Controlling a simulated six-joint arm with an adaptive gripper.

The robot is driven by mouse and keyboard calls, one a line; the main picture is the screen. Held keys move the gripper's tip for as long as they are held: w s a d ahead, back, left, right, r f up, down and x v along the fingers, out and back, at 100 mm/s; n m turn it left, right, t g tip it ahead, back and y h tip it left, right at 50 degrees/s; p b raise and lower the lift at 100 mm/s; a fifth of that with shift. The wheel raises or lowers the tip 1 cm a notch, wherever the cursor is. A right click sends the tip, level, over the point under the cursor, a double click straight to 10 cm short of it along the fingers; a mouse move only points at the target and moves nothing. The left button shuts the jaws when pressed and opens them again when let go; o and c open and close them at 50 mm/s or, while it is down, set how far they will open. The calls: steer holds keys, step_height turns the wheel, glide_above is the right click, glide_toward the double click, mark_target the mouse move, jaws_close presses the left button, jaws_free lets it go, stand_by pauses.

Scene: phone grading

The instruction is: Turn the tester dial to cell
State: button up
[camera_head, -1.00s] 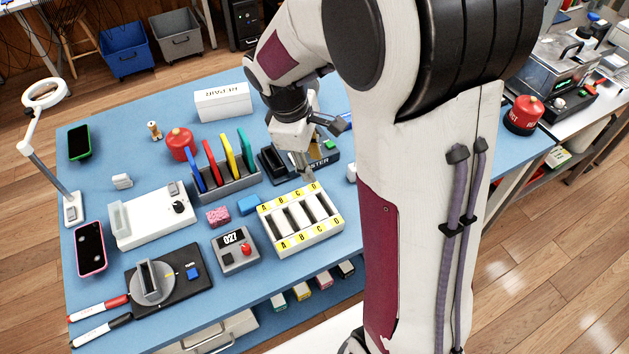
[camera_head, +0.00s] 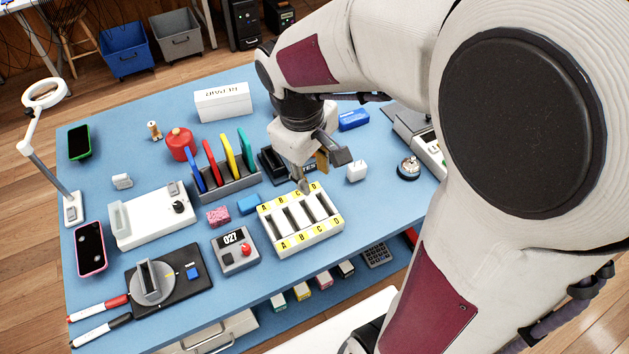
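A dark box (camera_head: 272,165) stands just behind the white A-B-C-D tray, and part of its lettering shows beside my gripper. In the earlier frame the lettering ends in "STER". My gripper (camera_head: 316,170) is over this box and hides most of it, including any dial on it. The fingers point down near the tray's back edge, and I cannot tell their gap or any contact. A white device (camera_head: 150,222) at the left has a black round knob (camera_head: 179,207). I cannot tell which position the knob points to.
The white tray (camera_head: 328,229) has slots lettered A to D. A rack (camera_head: 228,187) of coloured panels stands left of my gripper. A white cube (camera_head: 356,171) and a bell (camera_head: 408,168) are to the right. A grey box (camera_head: 236,263) reading 027 sits in front.

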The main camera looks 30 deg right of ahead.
steer(key=shift+s+a+r+m+t+y, duration=0.15)
steer(key=shift+s+a+r+m, duration=0.3)
steer(key=shift+s, duration=0.3)
steer(key=shift+s+a+r+m+t+y, duration=0.1)
steer(key=shift+s+a+r+m+t, duration=0.1)
steer(key=shift+s+r+m, duration=0.4)
steer(key=shift+s+a+r+m+t+y, duration=0.15)
steer(key=shift+s+a+r+m, duration=0.2)
steer(key=shift+s, duration=0.5)
steer(key=w+d+f+m+y, duration=0.2)
steer(key=w+d+f+m, duration=0.1)
steer(key=w+d+f, duration=0.55)
steer(key=w+d+f+t, duration=0.1)
steer(key=w, duration=0.4)
steer(key=w+d+n+t+h, duration=0.1)
steer(key=w+d, duration=0.1)
steer(key=w, duration=0.3)
steer(key=shift+w+d+f+n+t, duration=0.25)
steer(key=shift+w+f+n+t, duration=0.05)
steer(key=shift+w+f, duration=0.1)
